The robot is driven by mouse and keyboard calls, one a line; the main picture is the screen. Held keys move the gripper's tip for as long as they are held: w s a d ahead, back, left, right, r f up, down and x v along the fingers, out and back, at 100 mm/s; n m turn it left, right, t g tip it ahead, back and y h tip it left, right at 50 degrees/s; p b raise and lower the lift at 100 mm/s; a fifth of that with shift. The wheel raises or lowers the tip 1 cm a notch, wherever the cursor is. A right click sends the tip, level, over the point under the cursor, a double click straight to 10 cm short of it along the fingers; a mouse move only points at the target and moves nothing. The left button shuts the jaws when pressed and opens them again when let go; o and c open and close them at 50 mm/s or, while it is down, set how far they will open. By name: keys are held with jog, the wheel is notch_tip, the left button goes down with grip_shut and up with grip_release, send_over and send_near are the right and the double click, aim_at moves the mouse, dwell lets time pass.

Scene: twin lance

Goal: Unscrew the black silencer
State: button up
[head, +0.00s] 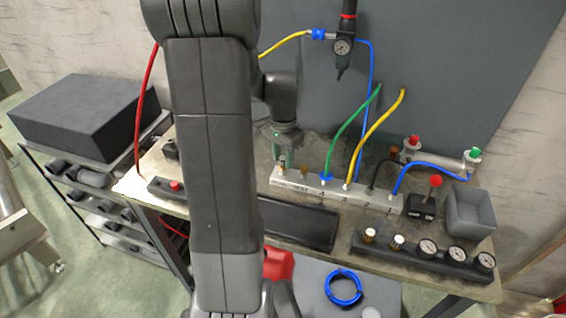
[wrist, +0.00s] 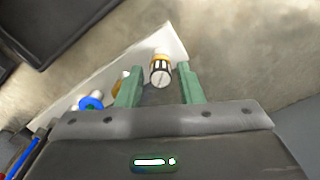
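A small silencer (wrist: 160,73) with dark slots, pale ribs and a brass collar stands on the pale manifold block (wrist: 105,80) in the wrist view. My gripper (wrist: 159,68) is open, one green finger on each side of the silencer, with a visible gap on both sides. In the head view my gripper (head: 284,145) hangs over the left end of the manifold block (head: 335,195), just above a small fitting (head: 282,165) that is partly hidden. A second brass fitting (head: 304,173) stands to its right. It also shows in the wrist view (wrist: 119,84), partly behind the left finger.
Green (head: 352,130), yellow (head: 380,135) and blue (head: 375,90) hoses rise from the block. A black tray (head: 298,222) lies in front. A gauge bar (head: 415,255), a red-knobbed valve (head: 421,205) and a grey bin (head: 470,213) stand at the right.

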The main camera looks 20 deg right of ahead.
jog(key=m, duration=0.4)
jog(key=shift+m, duration=0.3)
jog(key=m, duration=0.3)
jog(key=shift+m, duration=0.3)
grip_shut()
jog(key=n, duration=1.2)
jog(key=shift+n+p, duration=0.4)
jog(key=n, duration=0.6)
jog(key=shift+n, duration=0.3)
jog(key=n, duration=0.5)
jog(key=shift+s+n, duration=0.1)
jog(key=shift+n, duration=0.3)
